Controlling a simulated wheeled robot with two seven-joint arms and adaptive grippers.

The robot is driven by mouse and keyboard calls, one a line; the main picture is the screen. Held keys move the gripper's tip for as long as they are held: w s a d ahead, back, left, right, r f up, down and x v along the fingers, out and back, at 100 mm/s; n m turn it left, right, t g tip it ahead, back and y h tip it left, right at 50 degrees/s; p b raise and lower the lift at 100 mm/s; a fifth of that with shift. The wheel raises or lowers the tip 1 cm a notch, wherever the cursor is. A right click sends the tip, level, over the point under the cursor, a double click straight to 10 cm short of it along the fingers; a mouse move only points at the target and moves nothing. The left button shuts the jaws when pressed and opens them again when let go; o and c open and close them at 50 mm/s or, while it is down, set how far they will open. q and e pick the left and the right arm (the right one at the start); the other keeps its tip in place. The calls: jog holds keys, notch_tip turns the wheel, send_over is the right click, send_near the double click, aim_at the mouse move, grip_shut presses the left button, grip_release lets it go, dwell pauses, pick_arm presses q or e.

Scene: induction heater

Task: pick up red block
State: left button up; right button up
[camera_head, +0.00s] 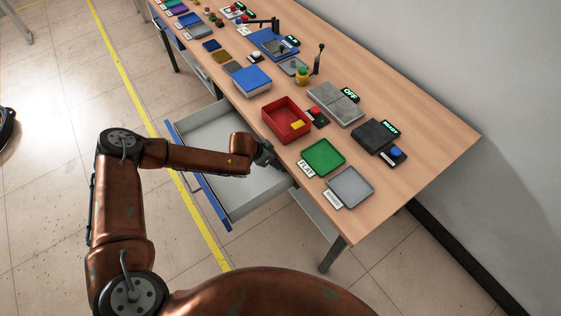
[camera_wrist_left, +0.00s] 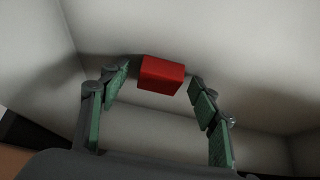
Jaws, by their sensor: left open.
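A red block (camera_wrist_left: 162,75) lies in the open drawer in the left wrist view, just beyond and between the fingertips. My left gripper (camera_wrist_left: 159,82) is open, with a green-padded finger on each side of the block; I cannot tell whether either touches it. In the head view, my left gripper (camera_head: 268,158) reaches over the right side of the white drawer (camera_head: 215,133), close to the table edge. The block is hidden there behind my arm. My right gripper is not in view.
The wooden table (camera_head: 432,150) stands beside the drawer. On it are a red bin (camera_head: 271,123) with a yellow piece, a green tray (camera_head: 323,157), a grey tray (camera_head: 350,187) and dark and grey blocks. The drawer's blue front (camera_head: 199,178) faces the floor side.

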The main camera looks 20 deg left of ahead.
pick_arm(q)
jog(key=shift+c, duration=0.4)
jog(key=c, duration=1.2)
jog(key=shift+r, duration=0.15)
